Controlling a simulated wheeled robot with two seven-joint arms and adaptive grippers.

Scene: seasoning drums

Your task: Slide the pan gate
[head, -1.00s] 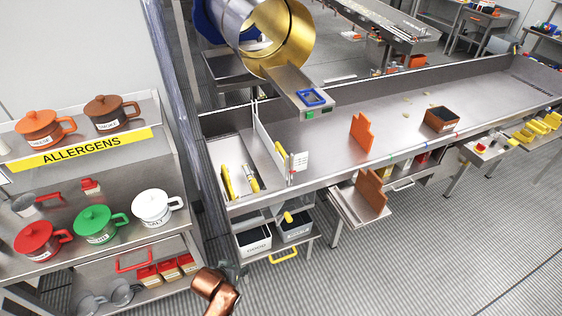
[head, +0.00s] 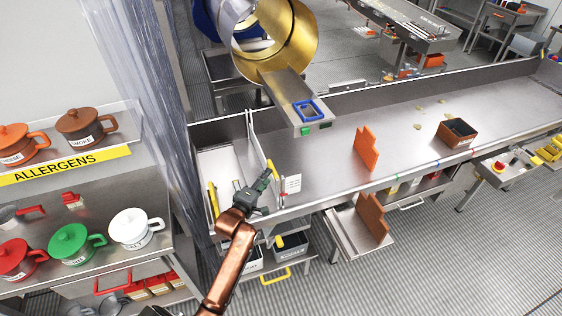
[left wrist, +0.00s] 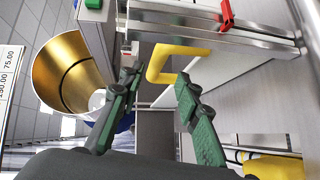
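A white upright panel (head: 257,145) with a yellow handle (head: 274,147) stands across the left part of the steel pan (head: 340,122); I take it for the pan gate. My left gripper (head: 264,182) is in front of the panel, near its front end. In the left wrist view, the yellow bent handle (left wrist: 178,58) shows just beyond the fingertips. The left gripper (left wrist: 156,82) is open there, its two green-padded fingers apart with nothing held between them. I cannot tell whether a fingertip touches the handle. My right gripper is not in view.
A gold drum (head: 285,40) hangs behind, with a chute holding a blue frame (head: 308,110) above the pan. An orange plate (head: 367,148) stands in the pan, near a brown box (head: 457,132). A shelf with lidded pots (head: 136,228) is at left.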

